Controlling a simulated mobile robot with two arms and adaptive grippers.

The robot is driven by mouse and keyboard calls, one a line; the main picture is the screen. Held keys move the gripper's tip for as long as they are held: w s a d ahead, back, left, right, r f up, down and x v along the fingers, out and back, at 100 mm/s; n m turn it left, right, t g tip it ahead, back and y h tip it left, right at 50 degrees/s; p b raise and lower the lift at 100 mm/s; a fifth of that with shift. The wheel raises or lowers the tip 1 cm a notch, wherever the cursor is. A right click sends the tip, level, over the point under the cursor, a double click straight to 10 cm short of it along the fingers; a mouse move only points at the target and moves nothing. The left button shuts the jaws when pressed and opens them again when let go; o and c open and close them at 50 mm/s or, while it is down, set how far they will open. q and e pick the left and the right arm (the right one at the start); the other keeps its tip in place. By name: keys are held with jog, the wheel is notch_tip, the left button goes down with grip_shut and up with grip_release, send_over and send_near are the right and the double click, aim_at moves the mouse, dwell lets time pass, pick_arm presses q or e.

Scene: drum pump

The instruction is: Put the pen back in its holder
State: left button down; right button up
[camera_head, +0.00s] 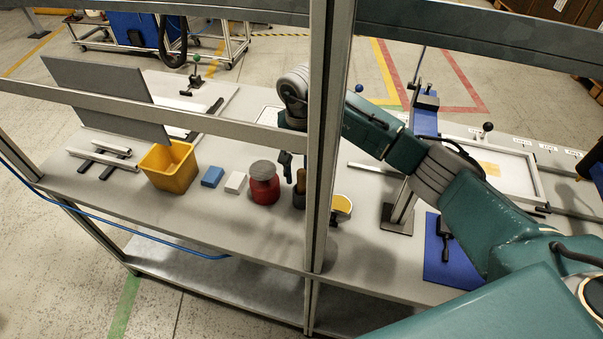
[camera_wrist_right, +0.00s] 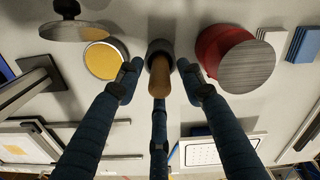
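A brown, rounded rod (camera_head: 301,181), which may be the pen, stands with its lower end in a small dark cup (camera_head: 299,199) that looks like the holder. In the right wrist view the rod (camera_wrist_right: 158,80) points toward the camera out of the cup (camera_wrist_right: 160,47). My right gripper (camera_wrist_right: 159,84) is open, its fingers spread on both sides of the rod with gaps. In the head view the right gripper (camera_head: 292,166) hangs just above and beside the cup, partly near the frame post. No other pen shows. My left gripper is out of view.
A red jar with a grey lid (camera_head: 264,185) stands close left of the cup. A white block (camera_head: 235,182), blue block (camera_head: 212,177) and yellow bin (camera_head: 168,167) lie farther left. A yellow-topped round item (camera_head: 342,204) is right of the grey post (camera_head: 328,130).

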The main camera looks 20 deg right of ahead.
jog(key=shift+r+p, duration=0.25)
jog(key=shift+p, duration=0.05)
notch_tip(320, 180, up, 10)
jog(key=b, duration=0.5)
jog(key=shift+r, duration=0.9)
jog(key=shift+c, duration=0.3)
